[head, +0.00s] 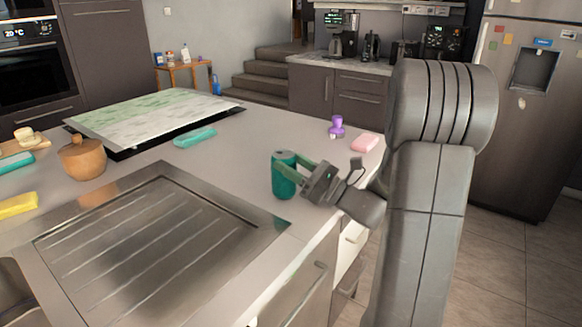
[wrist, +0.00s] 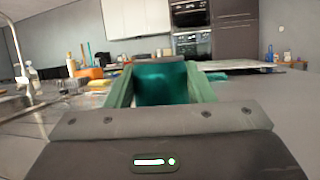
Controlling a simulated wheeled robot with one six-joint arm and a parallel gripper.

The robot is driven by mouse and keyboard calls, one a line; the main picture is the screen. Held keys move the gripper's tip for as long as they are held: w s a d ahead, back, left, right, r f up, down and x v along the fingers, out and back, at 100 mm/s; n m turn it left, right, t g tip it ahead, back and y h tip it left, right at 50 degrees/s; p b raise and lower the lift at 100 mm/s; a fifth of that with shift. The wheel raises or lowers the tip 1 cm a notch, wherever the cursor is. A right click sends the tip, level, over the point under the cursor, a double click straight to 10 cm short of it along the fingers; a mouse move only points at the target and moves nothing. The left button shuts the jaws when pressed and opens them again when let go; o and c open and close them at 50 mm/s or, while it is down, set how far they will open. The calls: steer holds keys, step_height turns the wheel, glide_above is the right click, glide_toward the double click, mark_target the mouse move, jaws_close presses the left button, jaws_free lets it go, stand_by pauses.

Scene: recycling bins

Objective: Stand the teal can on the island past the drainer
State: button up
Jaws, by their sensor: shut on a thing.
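The teal can (head: 284,178) is upright at the island's right part, just past the far right corner of the metal drainer (head: 150,245). My gripper (head: 296,172) is shut on the can from the right. The can also fills the space between the green fingers in the wrist view (wrist: 161,84). The can's base appears at or very near the island top (head: 240,170); I cannot tell whether it touches.
A teal sponge or cloth (head: 195,138), a pink block (head: 365,142) and a purple item (head: 337,127) lie farther back. A wooden pot (head: 82,158) and a yellow sponge (head: 18,204) are at left. The counter around the can is clear.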

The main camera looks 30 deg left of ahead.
steer(key=shift+f, duration=0.1)
steer(key=o, duration=1)
steer(key=shift+o, duration=0.2)
steer(key=w+d+f, duration=0.1)
steer(key=d, duration=1.3)
steer(key=shift+w+d+p, duration=0.2)
steer(key=shift+d+p, duration=0.15)
